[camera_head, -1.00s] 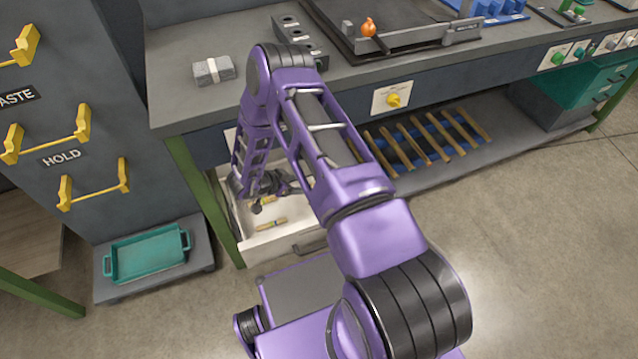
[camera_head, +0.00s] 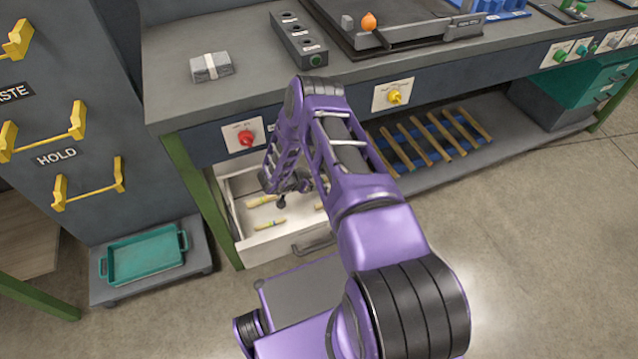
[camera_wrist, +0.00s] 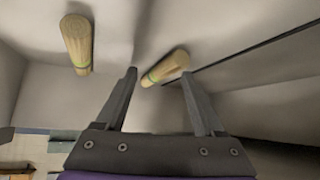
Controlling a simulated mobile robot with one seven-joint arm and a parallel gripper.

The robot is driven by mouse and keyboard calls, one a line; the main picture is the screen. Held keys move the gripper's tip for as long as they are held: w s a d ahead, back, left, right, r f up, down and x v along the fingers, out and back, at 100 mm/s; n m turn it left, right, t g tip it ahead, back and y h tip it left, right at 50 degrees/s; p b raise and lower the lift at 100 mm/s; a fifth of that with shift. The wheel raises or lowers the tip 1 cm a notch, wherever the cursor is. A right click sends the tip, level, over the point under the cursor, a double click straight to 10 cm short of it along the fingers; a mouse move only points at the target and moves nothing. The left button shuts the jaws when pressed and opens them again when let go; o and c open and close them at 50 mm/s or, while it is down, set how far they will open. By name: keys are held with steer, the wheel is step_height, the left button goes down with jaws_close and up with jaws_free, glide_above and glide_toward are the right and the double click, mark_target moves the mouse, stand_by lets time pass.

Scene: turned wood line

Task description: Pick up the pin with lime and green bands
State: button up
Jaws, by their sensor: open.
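In the wrist view, one turned wooden pin (camera_wrist: 166,68) shows between and beyond my gripper's fingertips, with a bright green band near its lower end. A second wooden pin (camera_wrist: 77,44) lies left of the fingers, with a green band near its lower end. I cannot tell lime from green clearly on either. My gripper (camera_wrist: 160,75) is open, with nothing held. In the head view, pins lie in the open white drawer: one near its front (camera_head: 270,224), one further back (camera_head: 262,201), and one partly hidden at the right (camera_head: 320,206). My arm covers part of the drawer.
The drawer's front wall (camera_head: 285,246) and side walls surround the pins. The workbench top (camera_head: 190,100) overhangs the drawer's back. A teal tray (camera_head: 145,258) sits on a low platform at left. A slatted rack (camera_head: 430,140) is under the bench at right.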

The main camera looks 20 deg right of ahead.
jaws_close()
stand_by(0.5)
